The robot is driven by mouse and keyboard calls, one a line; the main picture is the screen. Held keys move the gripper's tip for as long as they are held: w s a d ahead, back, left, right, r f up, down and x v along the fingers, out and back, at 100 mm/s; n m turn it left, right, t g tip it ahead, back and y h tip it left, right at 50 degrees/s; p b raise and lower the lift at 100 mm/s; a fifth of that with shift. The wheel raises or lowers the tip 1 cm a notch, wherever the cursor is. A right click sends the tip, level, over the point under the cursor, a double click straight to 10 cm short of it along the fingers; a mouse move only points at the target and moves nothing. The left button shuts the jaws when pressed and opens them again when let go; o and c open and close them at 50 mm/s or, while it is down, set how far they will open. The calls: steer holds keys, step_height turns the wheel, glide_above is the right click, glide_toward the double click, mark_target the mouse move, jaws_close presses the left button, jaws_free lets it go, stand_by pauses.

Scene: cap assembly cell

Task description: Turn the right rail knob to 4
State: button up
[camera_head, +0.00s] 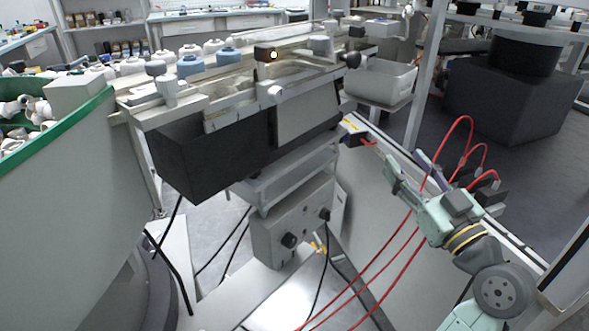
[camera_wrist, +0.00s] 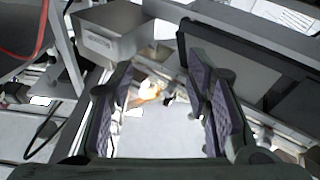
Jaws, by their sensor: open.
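The rail assembly (camera_head: 232,108) runs across the upper middle of the head view. A dark round knob (camera_head: 351,60) sits at its right end; its scale and setting are too small to read. My gripper (camera_head: 411,172) is to the right of the rail and lower in the picture, clear of the knob. In the wrist view my gripper (camera_wrist: 166,108) is open, its two purple-grey pads wide apart with nothing held between them. I cannot make out the right knob for certain in the wrist view.
A box with two black knobs (camera_head: 290,226) hangs below the rail. A white bin (camera_head: 379,82) is at the rail's right end, near a grey post (camera_head: 425,75). Red cables (camera_head: 385,267) run close to my arm. A green-rimmed bowl (camera_head: 60,133) stands left.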

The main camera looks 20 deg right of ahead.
mark_target(293, 243)
steer(key=s+a+f+n+g+y+b, duration=0.1)
steer(key=s+a+f+n+g+y, duration=0.25)
steer(key=a+f, duration=0.4)
steer(key=s+a+f+n+g+y+b, duration=0.1)
steer(key=s+a+f+n+g+y, duration=0.15)
steer(key=s+a+f+y, duration=0.35)
steer(key=shift+t+h, duration=0.5)
steer(key=shift+h, duration=0.15)
steer(key=x, duration=0.4)
steer(key=p+x, duration=0.1)
steer(key=x, duration=0.3)
steer(key=f+x, duration=0.1)
steer(key=x, duration=0.4)
steer(key=shift+s+a+f+p, duration=0.1)
steer(key=shift+s+a+p, duration=0.1)
steer(key=shift+p, duration=0.2)
steer(key=shift+c, duration=0.3)
jaws_close()
